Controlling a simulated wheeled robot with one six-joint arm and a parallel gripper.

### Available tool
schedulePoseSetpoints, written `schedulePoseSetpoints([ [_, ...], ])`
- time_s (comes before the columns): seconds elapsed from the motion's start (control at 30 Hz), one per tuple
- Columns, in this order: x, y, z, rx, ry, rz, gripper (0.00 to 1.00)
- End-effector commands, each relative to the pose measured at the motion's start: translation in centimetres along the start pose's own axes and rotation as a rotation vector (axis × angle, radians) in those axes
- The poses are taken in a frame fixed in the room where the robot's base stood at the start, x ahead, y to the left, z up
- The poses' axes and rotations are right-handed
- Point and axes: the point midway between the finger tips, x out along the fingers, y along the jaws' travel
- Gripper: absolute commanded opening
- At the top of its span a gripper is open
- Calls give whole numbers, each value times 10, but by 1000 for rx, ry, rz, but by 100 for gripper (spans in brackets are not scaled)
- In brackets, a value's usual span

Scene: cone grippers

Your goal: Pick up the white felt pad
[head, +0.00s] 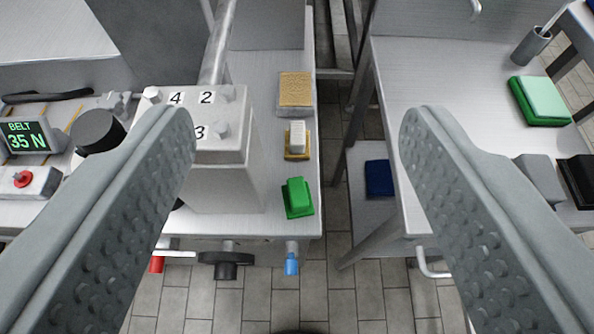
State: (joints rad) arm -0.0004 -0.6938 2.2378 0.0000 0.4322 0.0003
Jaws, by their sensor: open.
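The white felt pad looks to be the small whitish block (298,131) on a yellow-tan base (297,155), near the right edge of the left metal bench. It sits between a tan pad on a grey base (295,90) behind it and a green block on a green base (297,196) in front. My gripper (298,128) is wide open and empty. Its two studded grey fingers reach in from the lower left and lower right. The white block shows in the gap between the fingertips, farther off and not touched.
A grey machine block (225,165) with numbers stands left of the pads. A black roller (97,131) and a lit display (27,137) are farther left. Valve handles (226,260) hang at the bench front. The right bench (440,75) stands across a tiled floor gap.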

Motion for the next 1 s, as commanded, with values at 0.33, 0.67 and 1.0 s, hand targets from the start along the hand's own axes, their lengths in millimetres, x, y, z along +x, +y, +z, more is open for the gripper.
schedulePoseSetpoints([
  [0.33, 76, 0, -5, 0, -360, 0, 62],
  [0.67, 139, 0, -1, 0, -696, 0, 62],
  [1.0, 194, -1, 7, 0, -1025, 0, 62],
])
